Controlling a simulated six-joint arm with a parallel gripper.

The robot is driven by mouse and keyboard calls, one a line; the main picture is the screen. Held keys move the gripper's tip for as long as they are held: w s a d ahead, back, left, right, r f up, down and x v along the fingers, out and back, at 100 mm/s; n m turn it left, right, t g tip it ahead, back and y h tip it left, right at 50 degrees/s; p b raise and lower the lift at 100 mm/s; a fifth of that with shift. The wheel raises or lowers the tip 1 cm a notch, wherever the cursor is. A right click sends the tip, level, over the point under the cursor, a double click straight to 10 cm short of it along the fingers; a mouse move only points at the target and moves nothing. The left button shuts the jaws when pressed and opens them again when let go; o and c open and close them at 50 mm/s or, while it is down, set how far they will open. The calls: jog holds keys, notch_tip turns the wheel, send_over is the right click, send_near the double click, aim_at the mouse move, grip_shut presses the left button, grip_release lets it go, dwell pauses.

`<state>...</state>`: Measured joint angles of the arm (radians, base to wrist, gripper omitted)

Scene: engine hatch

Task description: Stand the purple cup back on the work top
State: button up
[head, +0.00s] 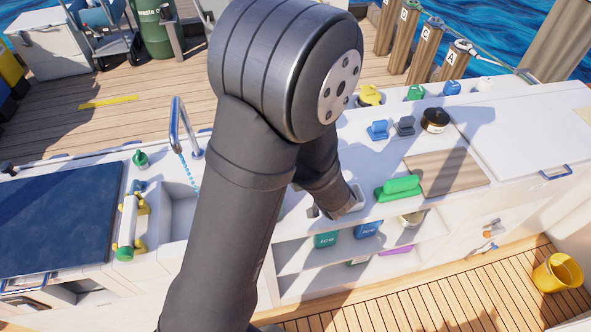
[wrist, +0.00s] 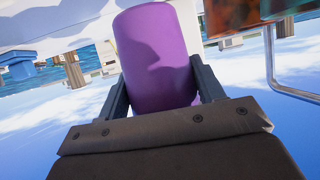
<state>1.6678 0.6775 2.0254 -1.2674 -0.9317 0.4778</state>
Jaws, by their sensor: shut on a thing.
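The purple cup (wrist: 158,58) is in the wrist view, between the two dark fingers of my gripper (wrist: 160,85). My gripper is shut on the cup's sides. The cup's far end points toward the top of that view, under a pale surface. In the head view my gripper (head: 343,205) is over the front part of the white work top (head: 300,205), above the open shelves. My own arm covers much of this area, and I cannot make out the held cup there. I cannot tell whether the cup touches anything.
A green-handled item (head: 399,188) and a wooden board (head: 446,172) lie right of my gripper. Blue and grey items and a dark round jar (head: 435,120) stand behind. A sink with a tap (head: 185,125) is left. Shelves below hold ice boxes (head: 367,230) and a purple item (head: 397,250).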

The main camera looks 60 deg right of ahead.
jog(key=shift+w+d+f, duration=0.15)
jog(key=shift+w+f, duration=0.25)
jog(key=shift+w, duration=0.15)
jog(key=shift+w+d+f, duration=0.15)
jog(key=shift+w+f, duration=0.2)
jog(key=shift+w, duration=0.15)
jog(key=shift+f, duration=1.85)
jog(key=shift+f, duration=0.15)
jog(key=o, duration=0.7)
jog(key=v, duration=1.2)
jog(key=shift+w+d, duration=0.1)
